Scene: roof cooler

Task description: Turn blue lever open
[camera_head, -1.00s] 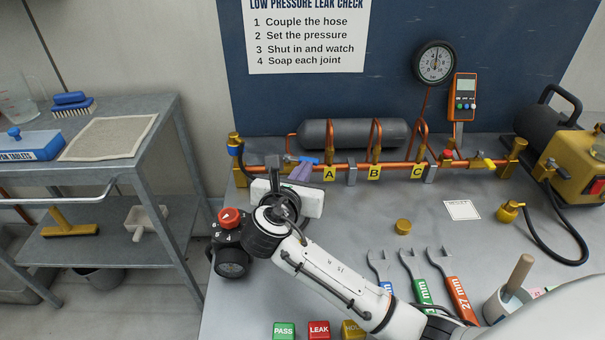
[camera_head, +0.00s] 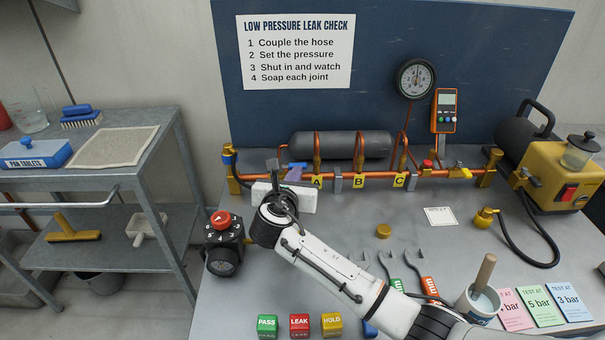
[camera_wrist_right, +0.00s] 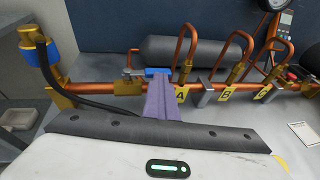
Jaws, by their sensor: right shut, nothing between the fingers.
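The blue lever (camera_head: 299,165) sits on the copper pipe, left of the tag A. It lies about along the pipe, and in the wrist view it shows as a small blue bar (camera_wrist_right: 158,71). My right gripper (camera_head: 293,173) points at it from the front, its purple fingers shut with nothing between them. In the wrist view the fingertips (camera_wrist_right: 160,95) are just below the lever and partly overlap it. I cannot tell whether they touch it. My left gripper is out of view.
The copper pipe (camera_head: 355,175) with loops and tags runs along the back of the bench. A grey cylinder (camera_head: 345,145) lies behind it. A black regulator with a red knob (camera_head: 221,220) stands left of my arm. Wrenches and coloured blocks lie in front.

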